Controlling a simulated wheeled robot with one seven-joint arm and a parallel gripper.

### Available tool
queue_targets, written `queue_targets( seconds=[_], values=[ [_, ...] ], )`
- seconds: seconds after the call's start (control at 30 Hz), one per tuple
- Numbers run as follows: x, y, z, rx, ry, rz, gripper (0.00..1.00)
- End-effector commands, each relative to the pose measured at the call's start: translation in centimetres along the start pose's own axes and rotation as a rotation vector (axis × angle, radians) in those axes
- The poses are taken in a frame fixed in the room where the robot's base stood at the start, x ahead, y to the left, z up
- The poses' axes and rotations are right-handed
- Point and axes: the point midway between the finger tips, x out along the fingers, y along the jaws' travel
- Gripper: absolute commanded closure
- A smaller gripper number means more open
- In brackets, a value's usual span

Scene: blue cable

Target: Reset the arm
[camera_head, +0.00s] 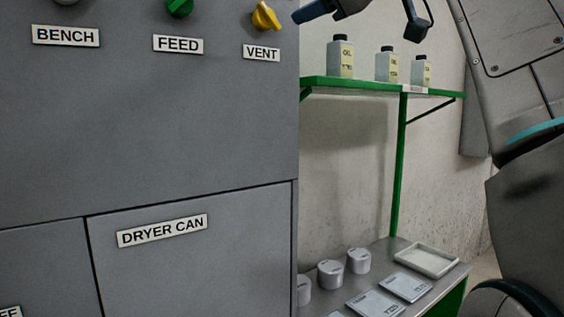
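My arm fills the right side of the camera_head view as large grey links with a teal band. At the top edge, a dark piece with a blue end (316,10) points left, close to the grey cabinet's right edge. Beside it, a black piece with a thin loop (417,27) hangs down above the shelf bottles. These may belong to my gripper, but the frame's top edge cuts them off. I cannot tell whether the gripper is open, shut or holding anything.
A grey cabinet (160,140) with knobs and labels fills the left. A green shelf (350,86) bears three oil bottles (390,67). Below, a bench (405,297) bears white canisters (331,274), flat labelled plates (405,287) and a shallow tray (427,261).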

Motion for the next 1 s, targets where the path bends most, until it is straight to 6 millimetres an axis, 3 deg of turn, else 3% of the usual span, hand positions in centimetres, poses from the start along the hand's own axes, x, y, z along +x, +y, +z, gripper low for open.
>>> queue_targets(
  seconds=[0.23, 0.5, 0.77, 1.0],
  values=[
    [3.6, -3.7, 8.2, 0.269, -0.228, -0.053, 0.41],
    [4.5, -10.4, 18.5, 0.536, -0.503, -0.072, 0.41],
    [2.1, -18.8, 28.2, 0.743, -0.774, -0.064, 0.41],
    [-2.6, -28.0, 36.4, 0.888, -1.024, -0.043, 0.41]
  ],
)
